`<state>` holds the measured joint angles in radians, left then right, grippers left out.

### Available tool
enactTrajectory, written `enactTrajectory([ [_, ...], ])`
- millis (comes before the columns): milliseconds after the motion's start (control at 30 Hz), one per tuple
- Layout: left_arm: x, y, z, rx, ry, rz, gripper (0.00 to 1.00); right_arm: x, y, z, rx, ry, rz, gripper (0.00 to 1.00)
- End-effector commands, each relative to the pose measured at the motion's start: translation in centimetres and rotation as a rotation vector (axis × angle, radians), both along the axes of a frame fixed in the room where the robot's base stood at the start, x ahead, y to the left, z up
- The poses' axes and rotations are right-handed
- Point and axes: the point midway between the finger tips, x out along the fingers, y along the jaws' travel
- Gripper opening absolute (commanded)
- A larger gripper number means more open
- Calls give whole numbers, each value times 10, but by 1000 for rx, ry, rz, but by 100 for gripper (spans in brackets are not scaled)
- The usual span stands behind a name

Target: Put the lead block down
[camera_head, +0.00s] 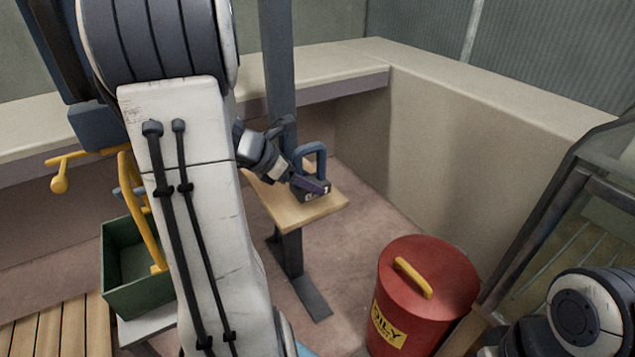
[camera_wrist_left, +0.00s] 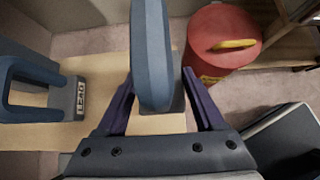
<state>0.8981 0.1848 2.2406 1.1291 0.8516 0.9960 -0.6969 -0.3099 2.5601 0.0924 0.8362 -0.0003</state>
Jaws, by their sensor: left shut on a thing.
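My left gripper (camera_head: 310,180) is shut on the blue handle of a lead block (camera_head: 314,157) at the near end of the wooden bench top (camera_head: 270,203). In the left wrist view the handle (camera_wrist_left: 152,55) stands upright between the two purple fingers (camera_wrist_left: 158,88). The block's body is dark and mostly hidden by the gripper; I cannot tell whether it touches the wood. A second lead block (camera_wrist_left: 70,97), with a LEAD label and blue handle, stands on the bench to the left in the wrist view. My right gripper is out of view.
A red drum (camera_head: 428,285) with a yellow handle stands right of the bench. A dark post (camera_head: 279,65) rises behind the bench top. A green bin (camera_head: 135,290) is at left, beyond my arm. Bare floor lies between bench and drum.

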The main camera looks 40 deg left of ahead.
Motion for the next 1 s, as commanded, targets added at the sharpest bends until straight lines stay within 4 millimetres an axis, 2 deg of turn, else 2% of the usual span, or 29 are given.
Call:
enactTrajectory([
  [167,1,2,-7,-1,-5,1,0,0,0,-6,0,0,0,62],
  [400,1,2,-38,-2,-4,1,0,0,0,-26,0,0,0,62],
  [867,1,2,-42,0,-5,2,0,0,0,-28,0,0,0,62],
  [900,0,1,-44,-1,1,1,85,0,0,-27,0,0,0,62],
  [933,0,1,-43,-1,1,1,96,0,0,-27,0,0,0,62],
  [1000,0,1,-43,-1,1,1,100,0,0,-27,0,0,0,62],
])
